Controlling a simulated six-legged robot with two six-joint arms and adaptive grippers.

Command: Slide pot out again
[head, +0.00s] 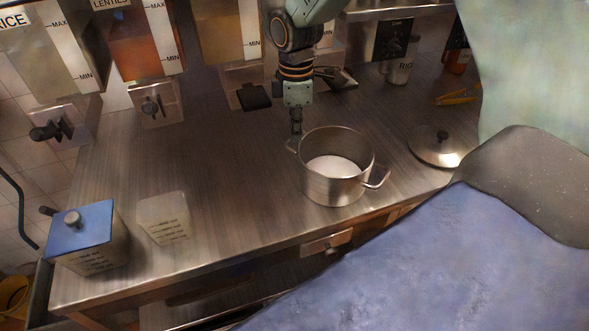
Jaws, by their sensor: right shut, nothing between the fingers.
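A steel pot (330,190) with two side handles stands upright on the metal counter (215,180), near its front edge. It is open on top, with something white inside. My right gripper (297,128) points down just behind the pot's left rim, near the left handle (291,145). It is shut with nothing held; whether it touches the handle or rim I cannot tell. My left gripper is not in view.
A round lid (440,147) lies right of the pot. A blue-lidded container (88,240) and a pale measuring cup (165,219) stand at front left. Wall dispensers (137,40) line the back.

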